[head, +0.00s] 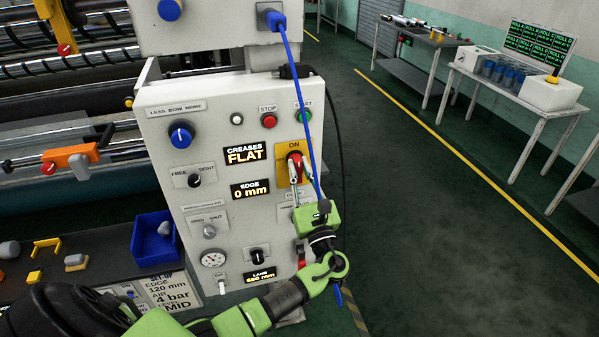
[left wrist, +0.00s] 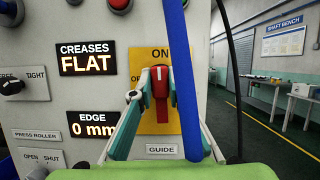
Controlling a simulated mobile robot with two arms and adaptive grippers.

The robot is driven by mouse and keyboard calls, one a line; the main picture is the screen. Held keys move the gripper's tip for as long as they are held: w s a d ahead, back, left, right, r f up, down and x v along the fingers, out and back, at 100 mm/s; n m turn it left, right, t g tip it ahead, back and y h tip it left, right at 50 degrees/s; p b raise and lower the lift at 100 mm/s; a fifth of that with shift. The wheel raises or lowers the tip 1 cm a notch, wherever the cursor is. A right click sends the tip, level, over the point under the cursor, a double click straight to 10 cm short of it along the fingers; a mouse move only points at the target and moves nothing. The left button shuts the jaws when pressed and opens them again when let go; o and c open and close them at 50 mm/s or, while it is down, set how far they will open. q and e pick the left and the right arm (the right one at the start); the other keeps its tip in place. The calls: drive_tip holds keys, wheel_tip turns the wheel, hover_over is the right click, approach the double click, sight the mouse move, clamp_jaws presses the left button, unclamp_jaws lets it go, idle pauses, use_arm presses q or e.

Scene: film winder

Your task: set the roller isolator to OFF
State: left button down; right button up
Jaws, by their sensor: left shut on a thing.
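The roller isolator is a red handle (head: 294,160) on a yellow plate (head: 284,168) at the right side of the white control panel. In the left wrist view the red handle (left wrist: 160,84) stands upright under the word ON, on the yellow plate (left wrist: 149,122). The OFF label at the plate's left is partly hidden by a finger. My left gripper (head: 296,170) reaches up from below and is shut on the red handle, one fingertip on each side of it. My right gripper is not in view.
A blue cable (head: 293,75) hangs in front of the panel, close to my left gripper, and crosses the left wrist view (left wrist: 181,60). Red STOP (head: 269,121) and green START (head: 303,115) buttons sit above the isolator. The floor to the right is clear.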

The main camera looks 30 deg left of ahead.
use_arm(q)
drive_tip(key=n+g+b, duration=0.2)
drive_tip(key=n+b, duration=0.3)
drive_tip(key=n+g+y+b, duration=0.1)
drive_tip(key=n+g+b, duration=0.1)
drive_tip(key=n+b, duration=0.3)
drive_tip(key=n+g+b, duration=0.2)
drive_tip(key=n+b, duration=0.3)
drive_tip(key=shift+d+f+g+b, duration=0.1)
drive_tip(key=shift+f+g+b, duration=0.15)
drive_tip(key=shift+g+b, duration=0.15)
drive_tip(key=n+g+b, duration=0.1)
drive_tip(key=n+b, duration=0.1)
drive_tip(key=n, duration=0.1)
drive_tip(key=shift+w+r+n, duration=0.1)
drive_tip(key=shift+r+n, duration=0.05)
drive_tip(key=shift+n, duration=0.25)
drive_tip(key=shift+r+n+g+h+b, duration=0.1)
drive_tip(key=shift+n+g+h+b, duration=0.2)
drive_tip(key=shift+n+h+b, duration=0.75)
drive_tip(key=shift+n+y, duration=0.35)
drive_tip(key=shift+n, duration=0.1)
drive_tip(key=c, duration=2)
unclamp_jaws()
drive_tip(key=shift+o, duration=0.2)
drive_tip(key=shift+r, duration=0.2)
